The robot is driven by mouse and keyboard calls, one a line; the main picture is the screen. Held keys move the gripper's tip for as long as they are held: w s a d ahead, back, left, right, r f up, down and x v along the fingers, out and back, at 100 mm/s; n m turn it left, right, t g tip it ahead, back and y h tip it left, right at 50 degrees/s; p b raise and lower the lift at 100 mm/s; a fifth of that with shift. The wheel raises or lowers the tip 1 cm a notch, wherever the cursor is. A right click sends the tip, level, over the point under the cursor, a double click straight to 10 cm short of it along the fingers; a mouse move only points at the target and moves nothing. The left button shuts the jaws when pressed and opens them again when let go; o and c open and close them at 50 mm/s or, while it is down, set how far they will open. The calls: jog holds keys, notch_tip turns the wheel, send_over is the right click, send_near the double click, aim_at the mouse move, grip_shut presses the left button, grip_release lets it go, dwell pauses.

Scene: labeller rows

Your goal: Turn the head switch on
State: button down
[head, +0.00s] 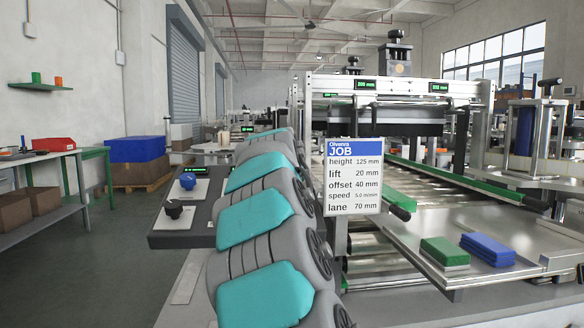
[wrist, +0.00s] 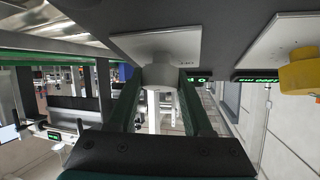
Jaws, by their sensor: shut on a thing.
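In the wrist view, my gripper (wrist: 161,88) is shut on a pale grey knob (wrist: 160,74), one finger on each side of it. The knob sits on a white plate (wrist: 155,45) on a dark panel (wrist: 215,30). A yellow knob (wrist: 300,72) on another white plate (wrist: 280,45) stands to the right. In the head view, my teal and grey arm hides the gripper and the held knob.
In the head view, a dark panel (head: 152,240) left of my arm carries a blue knob (head: 188,181) and a black knob (head: 173,209). A job card (head: 353,208) stands right of my arm. Behind it is the conveyor machine (head: 395,100), with green (head: 444,250) and blue (head: 487,247) stacks in front.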

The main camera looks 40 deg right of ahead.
jog(key=shift+r+m+g+h+p, duration=0.15)
jog(key=shift+m+g+h+p, duration=0.35)
jog(key=shift+m+g+p, duration=0.5)
jog(key=shift+m, duration=0.4)
jog(key=shift+c, duration=1.5)
grip_release()
jog(key=shift+b+v, duration=0.4)
jog(key=shift+v, duration=3.45)
jog(key=shift+a, duration=0.1)
